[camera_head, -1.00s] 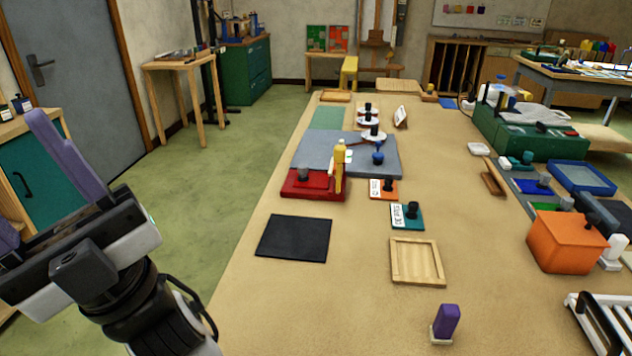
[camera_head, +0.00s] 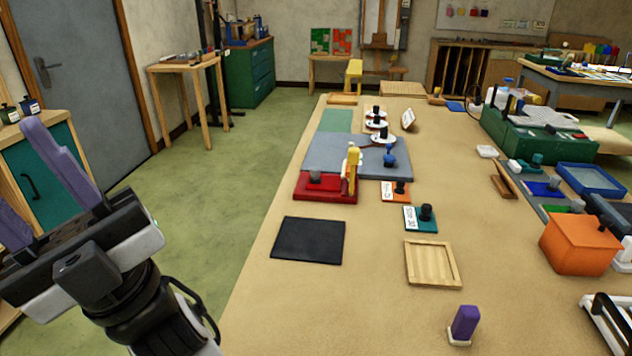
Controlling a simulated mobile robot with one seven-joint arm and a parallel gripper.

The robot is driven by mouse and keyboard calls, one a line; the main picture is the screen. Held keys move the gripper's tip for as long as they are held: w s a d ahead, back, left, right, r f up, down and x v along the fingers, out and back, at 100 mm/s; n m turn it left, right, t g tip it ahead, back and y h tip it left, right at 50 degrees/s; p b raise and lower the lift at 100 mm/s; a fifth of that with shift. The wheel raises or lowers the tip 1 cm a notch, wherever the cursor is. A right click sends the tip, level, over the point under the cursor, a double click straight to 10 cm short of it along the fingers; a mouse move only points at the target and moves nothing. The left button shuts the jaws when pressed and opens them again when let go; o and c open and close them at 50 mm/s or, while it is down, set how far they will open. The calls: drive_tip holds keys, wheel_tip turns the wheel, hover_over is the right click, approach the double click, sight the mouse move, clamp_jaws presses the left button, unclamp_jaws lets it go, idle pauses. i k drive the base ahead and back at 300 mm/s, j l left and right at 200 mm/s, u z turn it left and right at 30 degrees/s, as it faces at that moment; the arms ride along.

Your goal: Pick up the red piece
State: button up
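The red piece (camera_head: 330,182) is a flat red plate with a grey knob (camera_head: 315,176). It lies in or on a darker red base (camera_head: 325,197) at the left side of the table, by the front left corner of a grey-blue mat (camera_head: 325,153). An upright yellow thing (camera_head: 353,172) stands at its right edge and hides part of it. My gripper (camera_head: 14,168) is at the far left, over the floor and well away from the red piece. Its two purple fingers stand apart with nothing seen between them; one is partly cut off by the picture edge.
A black mat (camera_head: 309,241) lies in front of the red base. An orange plate (camera_head: 395,191), a teal plate (camera_head: 420,219) and a wooden tray (camera_head: 432,263) lie to the right. A purple knob (camera_head: 465,322) stands nearer. An orange box (camera_head: 580,243) is farther right.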

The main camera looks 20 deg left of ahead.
sight(316, 180)
drive_tip(key=k+j, duration=0.1)
drive_tip(key=j, duration=0.2)
drive_tip(key=k+j+z, duration=0.1)
drive_tip(key=j, duration=0.55)
drive_tip(key=j+z, duration=0.1)
drive_tip(key=j, duration=0.25)
drive_tip(key=k+j+z, duration=0.1)
drive_tip(key=j, duration=0.2)
drive_tip(key=k+j+z, duration=0.15)
drive_tip(key=j, duration=0.2)
drive_tip(key=j+z, duration=0.3)
drive_tip(key=j, duration=0.7)
drive_tip(key=i+j+z, duration=0.1)
drive_tip(key=j, duration=0.2)
drive_tip(key=i+j+z, duration=0.1)
drive_tip(key=j, duration=0.25)
drive_tip(key=i+j+z, duration=0.1)
drive_tip(key=j, duration=0.25)
drive_tip(key=i+j, duration=0.1)
drive_tip(key=i, duration=0.5)
drive_tip(key=i+l, duration=0.2)
drive_tip(key=l+z, duration=0.05)
drive_tip(key=l, duration=0.05)
